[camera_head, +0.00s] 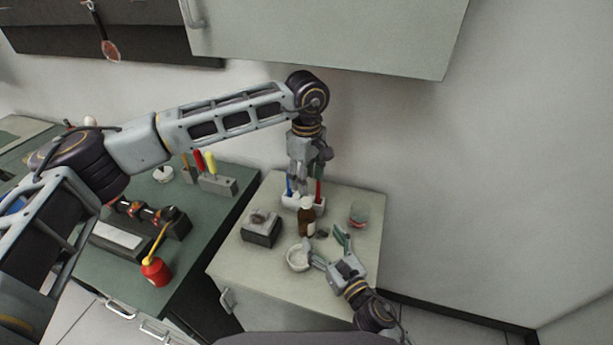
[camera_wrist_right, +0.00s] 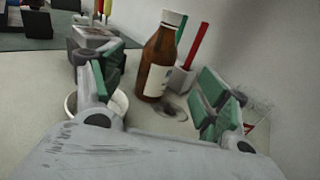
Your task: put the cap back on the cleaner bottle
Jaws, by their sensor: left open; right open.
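A brown cleaner bottle (camera_head: 307,222) stands upright on the pale cabinet top (camera_head: 240,268). It also shows ahead in the right wrist view (camera_wrist_right: 158,62), with a white label. A white cap (camera_wrist_right: 173,18) sits on top of its neck; whether it is screwed tight I cannot tell. My left gripper (camera_head: 300,183) points down, open, just above and behind the bottle in the head view. Any gap to the cap is too small to judge. My right gripper (camera_head: 325,246) is open and low in front of the bottle; its green-padded fingers (camera_wrist_right: 155,90) are spread, with nothing between them held.
A white bowl (camera_head: 299,258) is close to my right gripper's left finger. A dark box (camera_head: 261,229) is left, a clear jar (camera_head: 358,213) right. A red oil can (camera_head: 156,270) stands on the green bench.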

